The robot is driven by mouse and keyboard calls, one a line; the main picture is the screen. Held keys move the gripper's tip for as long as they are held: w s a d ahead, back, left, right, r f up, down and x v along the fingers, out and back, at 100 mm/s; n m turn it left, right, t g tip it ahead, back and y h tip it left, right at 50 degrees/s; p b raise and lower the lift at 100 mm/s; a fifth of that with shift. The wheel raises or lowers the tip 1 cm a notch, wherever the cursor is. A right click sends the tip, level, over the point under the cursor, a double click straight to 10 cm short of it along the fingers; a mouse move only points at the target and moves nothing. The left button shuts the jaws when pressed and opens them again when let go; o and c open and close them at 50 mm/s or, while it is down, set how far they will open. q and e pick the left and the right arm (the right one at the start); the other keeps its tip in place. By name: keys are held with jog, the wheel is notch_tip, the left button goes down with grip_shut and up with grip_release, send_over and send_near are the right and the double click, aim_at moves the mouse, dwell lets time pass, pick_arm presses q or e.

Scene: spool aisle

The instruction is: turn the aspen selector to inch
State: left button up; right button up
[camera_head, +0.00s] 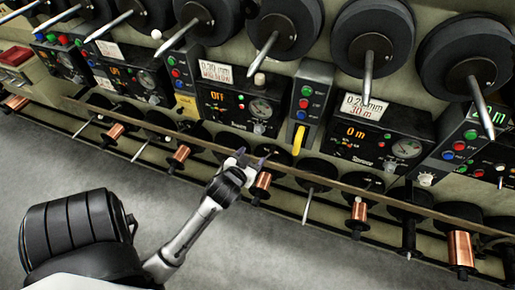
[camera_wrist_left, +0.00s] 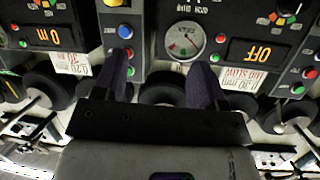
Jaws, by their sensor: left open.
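My left gripper (camera_head: 248,160) is in front of the lower edge of a black control panel (camera_head: 212,112) whose display reads OFF. Its two dark fingers are apart and empty in the left wrist view (camera_wrist_left: 165,85). A round gauge (camera_head: 261,108) is on that panel; it shows between the fingertips in the wrist view (camera_wrist_left: 186,40), which is upside down. A small pale knob (camera_head: 259,128) sits below the gauge, apart from the fingers. I cannot read the name aspen on any panel, nor the selector's marks. My right gripper is not in view.
A yellow handle (camera_head: 299,138) hangs below a button box (camera_head: 306,100) right of the OFF panel. Another panel (camera_head: 378,140) reads 0 m. A rail (camera_head: 340,183) and copper spools (camera_head: 263,184) run below. The grey floor (camera_head: 270,255) is clear.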

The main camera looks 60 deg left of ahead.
aim_at(257, 134)
pick_arm(q)
jog(key=a+f+n+t+y+b, duration=0.25)
jog(key=a+f+b, duration=0.35)
jog(key=f+b, duration=0.45)
jog(key=shift+m+g+y, duration=0.25)
jog(key=shift+y, duration=0.3)
jog(key=b+x, duration=0.2)
jog(key=x, duration=0.5)
jog(key=b+x, duration=0.2)
jog(key=x, duration=0.5)
jog(key=shift+w+r, duration=0.2)
jog(key=shift+w, duration=0.1)
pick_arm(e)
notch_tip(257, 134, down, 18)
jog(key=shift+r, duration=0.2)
pick_arm(q)
jog(key=shift+c, duration=0.5)
